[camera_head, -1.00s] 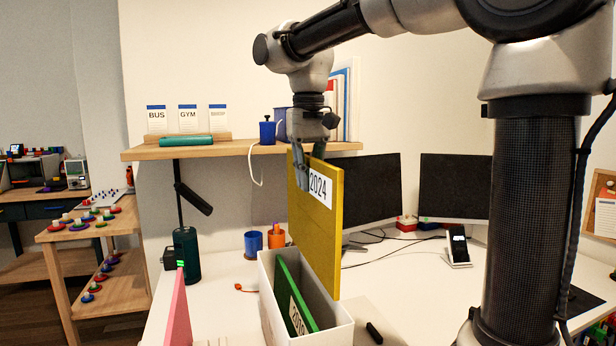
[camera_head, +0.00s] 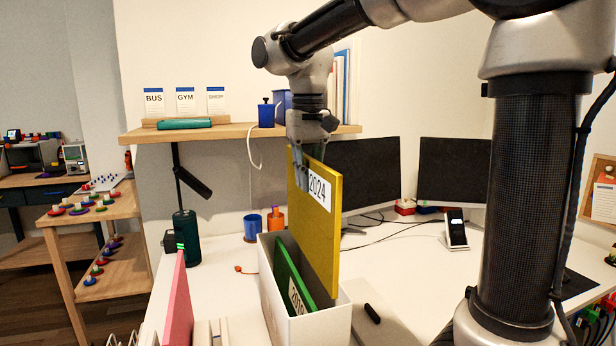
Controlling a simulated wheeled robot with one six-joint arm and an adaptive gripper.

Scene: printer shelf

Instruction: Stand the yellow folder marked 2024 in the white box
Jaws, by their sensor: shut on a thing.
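The yellow folder (camera_head: 318,240) has a white label reading 2024 and hangs upright from my gripper (camera_head: 302,178). My gripper is shut on its top edge. The white box (camera_head: 328,327) stands on the desk below. The folder's lower end is over or inside the right part of the box; I cannot tell how deep it reaches. A green folder (camera_head: 290,272) with a white label leans tilted in the box, left of the yellow folder.
A pink folder (camera_head: 179,305) stands left of the box. A wooden shelf (camera_head: 225,133) with cards and a blue jar (camera_head: 265,114) is above the desk. Two monitors (camera_head: 455,170) stand behind. A black item (camera_head: 372,313) lies right of the box.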

